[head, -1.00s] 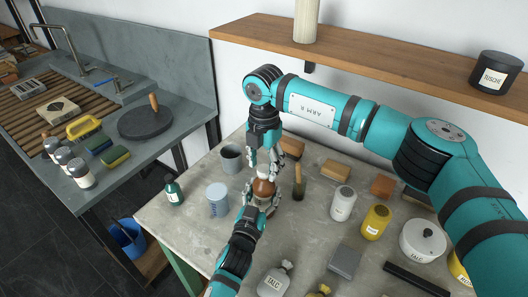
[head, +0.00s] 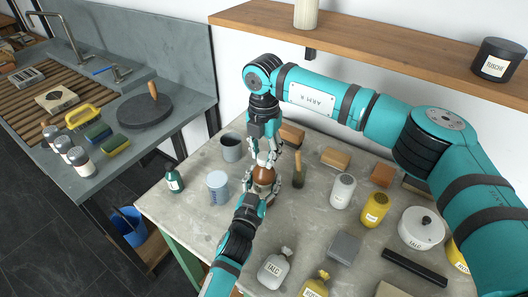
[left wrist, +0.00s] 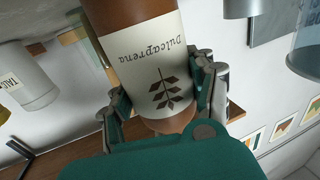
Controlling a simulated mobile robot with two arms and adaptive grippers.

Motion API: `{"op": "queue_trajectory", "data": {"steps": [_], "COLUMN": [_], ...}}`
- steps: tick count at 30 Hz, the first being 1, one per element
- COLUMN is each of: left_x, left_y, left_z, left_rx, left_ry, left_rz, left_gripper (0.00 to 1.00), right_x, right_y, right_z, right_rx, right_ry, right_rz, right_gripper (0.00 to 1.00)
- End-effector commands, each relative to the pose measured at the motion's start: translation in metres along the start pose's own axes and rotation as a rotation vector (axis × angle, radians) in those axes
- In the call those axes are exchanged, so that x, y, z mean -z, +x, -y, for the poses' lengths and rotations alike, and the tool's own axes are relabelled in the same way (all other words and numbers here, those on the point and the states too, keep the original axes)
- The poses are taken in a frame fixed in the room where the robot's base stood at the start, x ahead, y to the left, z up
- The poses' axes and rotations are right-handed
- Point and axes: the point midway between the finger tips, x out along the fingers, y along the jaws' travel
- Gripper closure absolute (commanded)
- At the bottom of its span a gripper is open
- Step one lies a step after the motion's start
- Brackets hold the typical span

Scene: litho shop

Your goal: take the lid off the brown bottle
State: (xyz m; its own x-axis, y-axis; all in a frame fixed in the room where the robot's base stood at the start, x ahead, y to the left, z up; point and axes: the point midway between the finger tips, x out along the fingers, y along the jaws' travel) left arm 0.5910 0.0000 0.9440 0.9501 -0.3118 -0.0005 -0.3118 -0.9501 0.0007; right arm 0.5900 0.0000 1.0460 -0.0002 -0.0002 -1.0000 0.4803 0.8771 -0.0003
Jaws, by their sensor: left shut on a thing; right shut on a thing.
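The brown bottle (head: 264,174) stands on the grey worktable. In the left wrist view the brown bottle (left wrist: 145,62) fills the middle, its pale label reading "Dulcaprena" upside down. My left gripper (head: 263,190) comes from the front and is shut around the bottle's body; its fingers also show on both sides of the bottle in the left wrist view (left wrist: 160,100). My right gripper (head: 265,159) points down from above and is shut at the bottle's top. The lid is hidden between its fingers.
A wooden-handled tool (head: 298,172) stands close right of the bottle. A grey mug (head: 230,148), a pale blue cup (head: 217,188) and a green bottle (head: 174,180) are to the left. White jar (head: 342,192) and yellow jar (head: 374,210) are to the right. A shelf (head: 370,60) runs above.

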Motion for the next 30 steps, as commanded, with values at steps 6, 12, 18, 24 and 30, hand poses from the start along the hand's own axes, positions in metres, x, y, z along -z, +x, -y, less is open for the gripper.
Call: {"op": "queue_trajectory", "data": {"steps": [6, 12, 18, 24, 30], "left_x": [0.0007, 0.0007, 0.0007, 0.0007, 0.0008], "left_y": [0.0003, 0.0003, 0.0003, 0.0003, 0.0002], "left_z": [0.0003, 0.0004, 0.0004, 0.0004, 0.0004], "left_rx": [0.000, 0.001, 0.001, 0.001, 0.001], "left_ry": [-0.001, -0.001, -0.001, -0.001, -0.001], "left_rz": [-0.001, -0.001, -0.001, -0.001, -0.001], "left_gripper": [1.00, 1.00, 1.00, 1.00, 1.00], "right_x": [0.0002, 0.0005, 0.0004, 0.0005, 0.0006], "right_y": [-0.0005, -0.0005, -0.0013, -0.0016, -0.0017], "right_z": [-0.0001, -0.0002, -0.0003, 0.0000, 0.0004], "right_rx": [0.002, 0.001, 0.001, 0.002, 0.002], "right_ry": [-0.472, -0.970, -1.468, -1.965, -2.444], "right_rz": [0.000, -0.001, 0.001, 0.000, -0.001], "right_gripper": [1.00, 1.00, 1.00, 1.00, 1.00]}}
